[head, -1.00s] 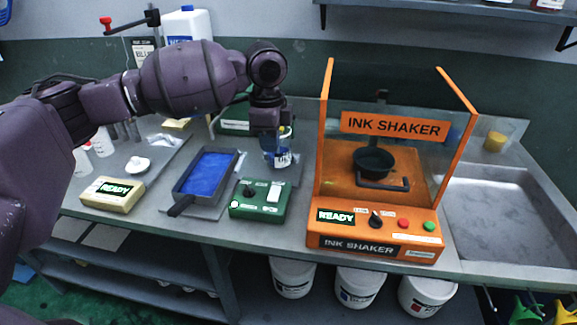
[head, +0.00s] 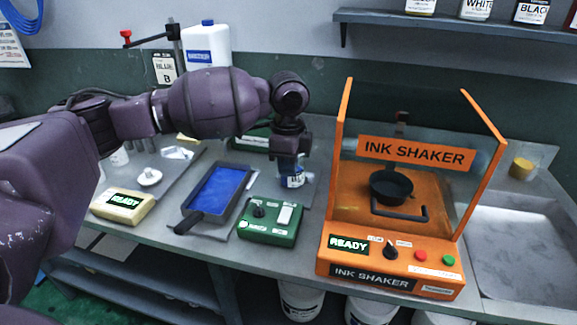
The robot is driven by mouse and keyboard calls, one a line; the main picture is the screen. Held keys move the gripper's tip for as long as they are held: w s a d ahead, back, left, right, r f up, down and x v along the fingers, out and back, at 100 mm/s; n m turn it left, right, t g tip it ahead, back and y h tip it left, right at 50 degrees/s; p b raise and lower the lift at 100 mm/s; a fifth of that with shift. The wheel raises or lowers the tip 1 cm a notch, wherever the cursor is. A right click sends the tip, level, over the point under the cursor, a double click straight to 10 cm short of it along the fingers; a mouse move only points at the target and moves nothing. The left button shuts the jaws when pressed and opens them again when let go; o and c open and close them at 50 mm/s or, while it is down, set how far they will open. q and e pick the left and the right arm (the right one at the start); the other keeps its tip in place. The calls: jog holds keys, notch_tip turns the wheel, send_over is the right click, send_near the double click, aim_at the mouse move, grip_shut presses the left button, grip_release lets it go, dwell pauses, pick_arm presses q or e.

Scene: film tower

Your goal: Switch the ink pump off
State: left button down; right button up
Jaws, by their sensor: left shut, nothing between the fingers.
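A green control box (head: 270,222) with a black knob and a white rocker switch (head: 285,214) sits on the bench left of the orange shaker. Its small labels are too blurred to read, so I cannot tell for sure that it is the ink pump. My left gripper (head: 290,160) points down behind and above this box, apart from the switch. It is shut and empty. A small jar with a blue label (head: 293,181) shows just below it in the picture; I cannot tell whether they touch. My right gripper is out of view.
A blue ink tray (head: 221,187) and a cream box reading READY (head: 122,207) stand to the left. The orange ink shaker (head: 390,270) stands close on the right, beside a sink (head: 520,245). Another green box (head: 250,139) is partly hidden behind my arm.

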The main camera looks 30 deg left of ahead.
aim_at(288, 210)
pick_arm(q)
notch_tip(288, 210, down, 10)
jog(key=shift+b, duration=0.95)
jog(key=shift+f, duration=0.5)
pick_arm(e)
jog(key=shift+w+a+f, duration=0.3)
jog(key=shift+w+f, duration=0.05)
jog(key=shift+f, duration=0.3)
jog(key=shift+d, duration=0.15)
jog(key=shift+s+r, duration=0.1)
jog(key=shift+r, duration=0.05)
